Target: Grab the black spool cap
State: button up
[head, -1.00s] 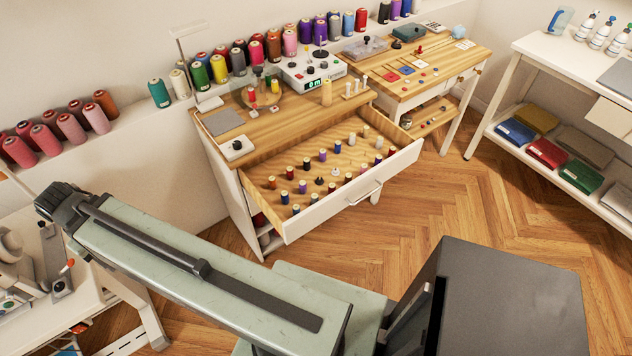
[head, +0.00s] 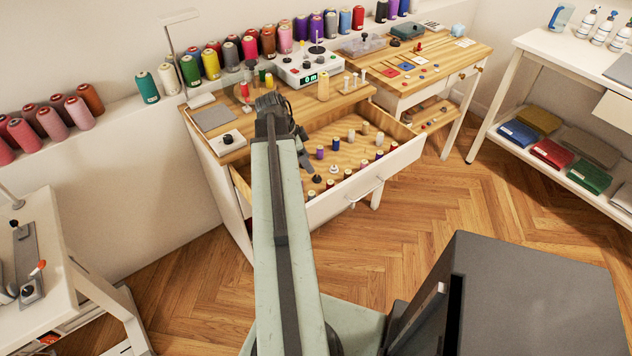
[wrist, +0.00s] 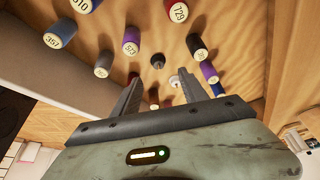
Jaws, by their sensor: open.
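The black spool cap (head: 316,179) is a small dark piece standing among thread spools in the open drawer (head: 405,158). In the wrist view a small dark cap-like piece (wrist: 157,61) stands just beyond the fingertips, near the gap between them; its colour is hard to tell there. A paler cap (wrist: 174,80) is close to it, near the right finger. My gripper (wrist: 158,74) is open and empty above the drawer. In the head view my gripper (head: 307,162) is over the drawer's left part, beside the black cap, and my arm hides several spools.
Numbered spools, such as a purple one (wrist: 131,40) and a cream-topped dark one (wrist: 197,46), stand closely around the caps. The worktop (head: 285,108) overhangs the drawer's back. The white control box (head: 308,68) sits on it. The floor right of the drawer is clear.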

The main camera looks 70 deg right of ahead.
aim_at(316, 177)
jog(key=b+x, duration=0.4)
jog(key=x, duration=0.1)
jog(key=b+x, duration=0.2)
jog(key=shift+w+a+f+b, duration=0.1)
jog(key=shift+a+f+b, duration=0.05)
jog(key=shift+f+b, duration=0.3)
jog(key=shift+r, duration=0.15)
grip_shut()
